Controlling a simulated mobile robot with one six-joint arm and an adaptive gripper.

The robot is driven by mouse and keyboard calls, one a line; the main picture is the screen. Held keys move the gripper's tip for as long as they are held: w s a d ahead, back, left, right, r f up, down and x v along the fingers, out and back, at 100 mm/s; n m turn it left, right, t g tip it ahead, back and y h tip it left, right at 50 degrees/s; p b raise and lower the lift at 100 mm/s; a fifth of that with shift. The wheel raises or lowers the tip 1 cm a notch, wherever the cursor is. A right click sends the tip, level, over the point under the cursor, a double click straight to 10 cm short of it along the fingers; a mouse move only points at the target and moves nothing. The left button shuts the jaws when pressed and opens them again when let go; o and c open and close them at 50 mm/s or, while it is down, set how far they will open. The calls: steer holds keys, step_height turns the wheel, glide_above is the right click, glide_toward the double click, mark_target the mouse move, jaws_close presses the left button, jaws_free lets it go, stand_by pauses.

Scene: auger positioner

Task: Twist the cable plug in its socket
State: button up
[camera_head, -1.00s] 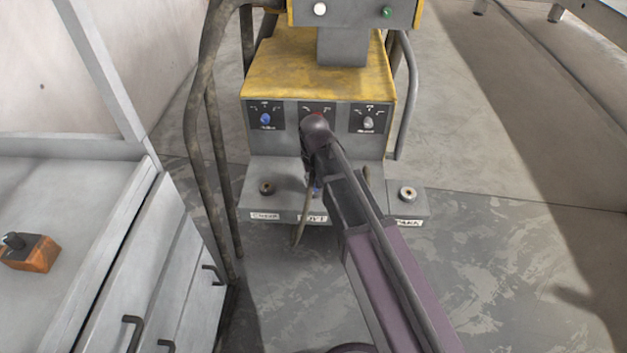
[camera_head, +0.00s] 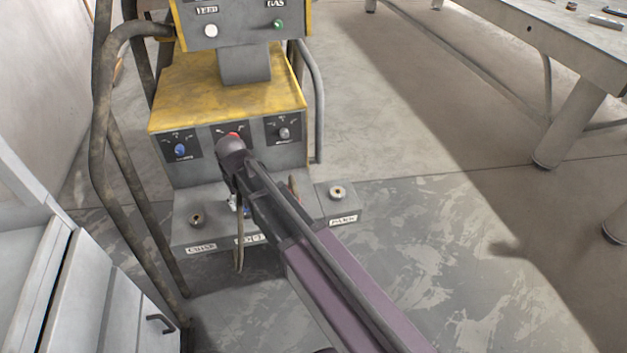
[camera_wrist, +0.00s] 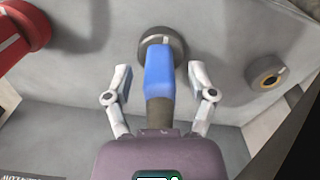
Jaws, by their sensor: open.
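In the wrist view the blue cable plug (camera_wrist: 159,72) sits in a dark round socket (camera_wrist: 163,43) on the grey panel. My gripper (camera_wrist: 160,80) is open, with one finger on each side of the plug and gaps visible on both sides. The plug's rear end is dark grey. In the head view only a bit of blue (camera_head: 232,202) shows beside my arm, which hides most of the plug and gripper. A cable (camera_head: 240,250) hangs down in front of the ledge there.
The yellow-topped machine (camera_head: 225,95) has a blue knob (camera_head: 180,149), a red knob (camera_head: 233,135) and a grey knob (camera_head: 284,132) above the ledge. Empty-looking sockets sit left (camera_head: 196,219) and right (camera_head: 337,191). A cabinet (camera_head: 100,285) stands at left.

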steer(key=shift+n, duration=0.5)
steer(key=n, duration=0.3)
step_height(320, 180, up, 14)
steer(key=p, duration=1.4)
steer(key=shift+r, duration=0.15)
steer(key=s+d+f+m+b, duration=0.2)
steer(key=d+m, duration=0.5)
steer(key=d, duration=2.2)
steer(key=shift+f+m, duration=0.2)
steer(key=shift+m, duration=0.1)
steer(key=shift+s, duration=0.1)
